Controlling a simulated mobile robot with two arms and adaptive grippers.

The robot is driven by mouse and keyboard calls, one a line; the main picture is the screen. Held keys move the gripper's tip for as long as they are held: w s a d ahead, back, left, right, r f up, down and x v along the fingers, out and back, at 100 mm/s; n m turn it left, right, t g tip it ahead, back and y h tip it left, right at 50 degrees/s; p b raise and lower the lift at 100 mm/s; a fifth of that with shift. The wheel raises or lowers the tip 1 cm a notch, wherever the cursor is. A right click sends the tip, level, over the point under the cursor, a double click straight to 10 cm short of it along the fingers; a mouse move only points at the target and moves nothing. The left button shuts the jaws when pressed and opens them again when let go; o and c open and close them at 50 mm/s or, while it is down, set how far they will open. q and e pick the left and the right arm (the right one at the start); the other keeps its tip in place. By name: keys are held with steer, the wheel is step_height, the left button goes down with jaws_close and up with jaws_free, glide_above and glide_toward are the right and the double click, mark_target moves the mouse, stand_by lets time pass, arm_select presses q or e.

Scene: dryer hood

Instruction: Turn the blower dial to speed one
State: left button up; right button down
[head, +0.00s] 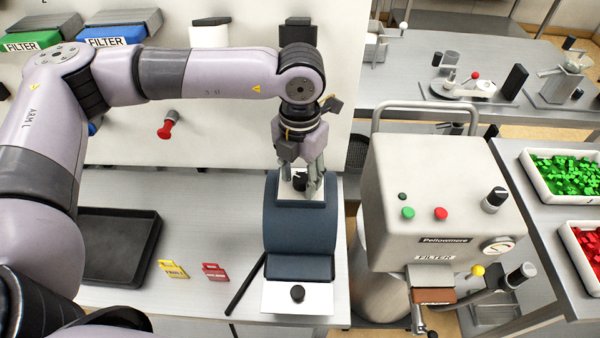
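My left gripper (301,188) reaches down from above to the far end of a blue-grey hood-like unit (298,225) on the bench. Its two fingers are spread on either side of a small black knob (300,180) on a pale plate; whether they touch it is not clear. The fingers partly cover this knob, and no speed marks on it can be read. A second black knob (297,293) sits on a white plate at the near end of the unit. Which one is the blower dial cannot be told. My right gripper is not in view.
A cream machine (440,160) with buttons, a black dial (495,199) and a gauge stands close on the right. A dark tray (112,250), yellow and red tags and a black rod lie on the bench at left. Bins of green and red pieces are at far right.

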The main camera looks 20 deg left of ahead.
arm_select(q)
jaws_close()
stand_by(0.3)
steer(key=shift+f+m+b, duration=0.15)
steer(key=shift+m+b, duration=0.15)
steer(key=shift+b, duration=0.35)
steer(key=m+b, duration=0.4)
steer(key=b, duration=0.3)
steer(key=shift+f+m, duration=0.1)
steer(key=shift+m, duration=0.3)
steer(key=shift+w+a+r+m+b, duration=0.1)
steer(key=shift+r+m+b, duration=0.15)
steer(key=shift+m+b, duration=1.05)
